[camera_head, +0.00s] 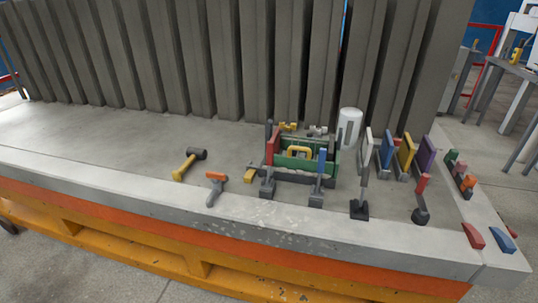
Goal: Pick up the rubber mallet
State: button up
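A mallet with a dark cylindrical head and a yellow handle (184,168) lies on the grey concrete surface (90,150), left of the tool crate. Its head points to the back right and its handle to the front left. It looks like the rubber mallet, and nothing covers it. A tool with an orange top and a grey lower part (215,188) lies a little in front and to its right, apart from it. My gripper is not in view.
A green and red tool crate (287,160) stands right of the mallet, with trowel-like tools in front. A white cylinder (349,128), upright coloured tools and small blocks are further right. Grey ribbed panels (200,60) rise behind. The surface left of the mallet is clear.

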aim_at(193, 153)
jog(key=i+j+u, duration=0.25)
jog(key=i+j, duration=0.2)
jog(key=i, duration=0.15)
jog(key=i+j+u, duration=0.25)
jog(key=i, duration=0.35)
jog(key=i+j+u, duration=0.25)
jog(key=i, duration=0.4)
jog(key=i+u, duration=0.25)
jog(key=i, duration=0.35)
jog(key=j, duration=0.1)
